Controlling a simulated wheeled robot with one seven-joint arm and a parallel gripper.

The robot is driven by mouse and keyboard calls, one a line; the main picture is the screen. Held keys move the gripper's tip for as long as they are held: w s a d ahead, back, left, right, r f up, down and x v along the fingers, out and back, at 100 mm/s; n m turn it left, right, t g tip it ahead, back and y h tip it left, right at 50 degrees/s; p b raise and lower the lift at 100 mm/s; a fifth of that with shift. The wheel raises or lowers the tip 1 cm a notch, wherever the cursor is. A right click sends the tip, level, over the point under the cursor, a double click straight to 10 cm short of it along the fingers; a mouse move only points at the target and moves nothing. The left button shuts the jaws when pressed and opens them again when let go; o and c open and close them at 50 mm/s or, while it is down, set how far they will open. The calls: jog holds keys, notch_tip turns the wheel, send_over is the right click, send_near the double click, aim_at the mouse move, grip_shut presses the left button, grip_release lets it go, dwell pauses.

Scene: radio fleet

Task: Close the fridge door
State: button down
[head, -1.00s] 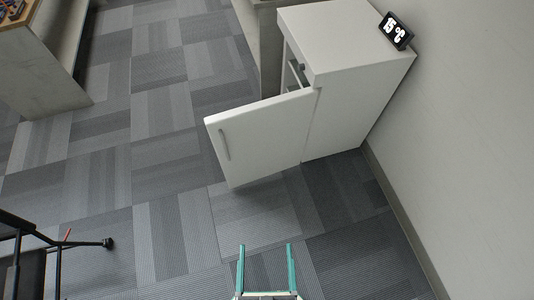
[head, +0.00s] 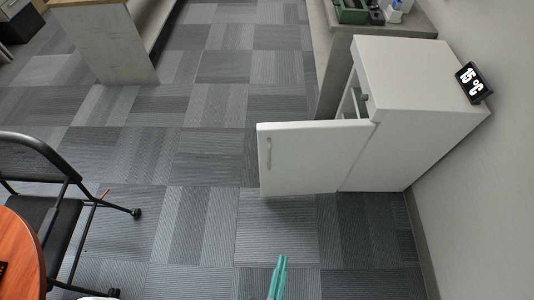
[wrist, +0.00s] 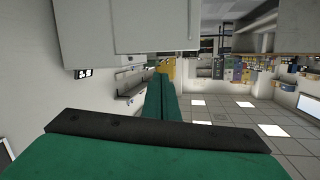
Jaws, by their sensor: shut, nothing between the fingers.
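The white fridge (head: 408,148) stands against the wall at the right of the head view. Its white door (head: 300,160) stands wide open, swung out to the left, with a grey handle (head: 269,150) near its free edge. Part of the shelved inside shows behind the door. My gripper (head: 279,268) is at the bottom of the head view, its green fingers together and empty, apart from the door. In the wrist view the shut fingers (wrist: 161,98) point ahead, below a white panel that I take to be the fridge or its door.
A black clock-like display (head: 473,82) sits on the fridge top. A counter with items (head: 405,22) stands behind it. A black chair (head: 45,190) and a round wooden table (head: 20,255) are at the left. The carpet before the door is clear.

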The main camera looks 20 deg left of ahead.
jog(key=w+a+f+m+y, duration=0.1)
jog(key=w+f+m, duration=0.2)
jog(key=w+f, duration=0.4)
jog(key=m+t+y, duration=0.1)
jog(key=m+y, duration=0.3)
jog(key=m, duration=0.5)
send_near(261, 144)
jog(key=x, duration=0.6)
jog(key=shift+w+a+f, duration=0.1)
jog(key=shift+w+f, duration=0.1)
jog(key=shift+f, duration=0.1)
jog(key=shift+w, duration=0.1)
